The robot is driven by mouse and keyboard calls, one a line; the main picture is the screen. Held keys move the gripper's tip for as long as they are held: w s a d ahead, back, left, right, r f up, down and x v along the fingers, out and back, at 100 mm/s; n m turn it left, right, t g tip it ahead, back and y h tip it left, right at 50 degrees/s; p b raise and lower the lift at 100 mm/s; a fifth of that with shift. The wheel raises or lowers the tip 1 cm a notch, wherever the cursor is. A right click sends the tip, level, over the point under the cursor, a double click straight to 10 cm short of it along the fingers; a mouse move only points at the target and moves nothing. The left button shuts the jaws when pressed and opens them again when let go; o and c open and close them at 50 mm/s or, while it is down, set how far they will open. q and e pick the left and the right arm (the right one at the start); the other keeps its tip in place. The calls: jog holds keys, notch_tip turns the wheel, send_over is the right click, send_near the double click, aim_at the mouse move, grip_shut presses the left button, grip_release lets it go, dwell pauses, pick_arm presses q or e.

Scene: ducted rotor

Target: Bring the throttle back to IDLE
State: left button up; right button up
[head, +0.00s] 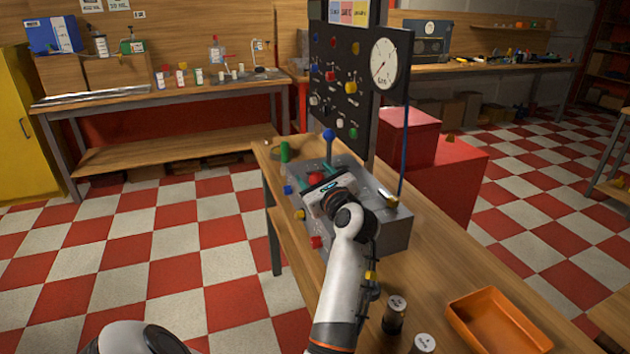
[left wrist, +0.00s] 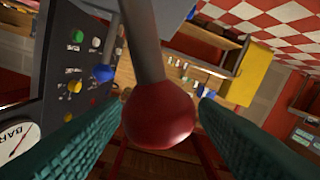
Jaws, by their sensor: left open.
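A grey control box (head: 385,228) stands on the wooden bench, with levers and small coloured knobs on it. A red ball knob (head: 316,178) shows at my left gripper (head: 321,186). In the left wrist view the red ball (left wrist: 160,117) sits on a grey rod (left wrist: 143,40), between the two open teal fingers (left wrist: 162,100). A gap shows beside the ball, so the fingers are not closed on it. A blue ball lever (head: 329,134) stands just behind. I cannot read any IDLE mark, and my gripper hides part of the box top. My right gripper is not in view.
A black panel with a dial gauge (head: 384,64) and coloured knobs rises behind the box. A green cylinder (head: 285,151) stands at the bench's far left. An orange tray (head: 497,318) and two dark capped cylinders (head: 395,314) are nearer.

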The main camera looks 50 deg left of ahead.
pick_arm(q)
notch_tip(320, 180, up, 9)
jog(key=shift+f, duration=0.1)
jog(key=shift+s, duration=0.1)
dwell(0.6)
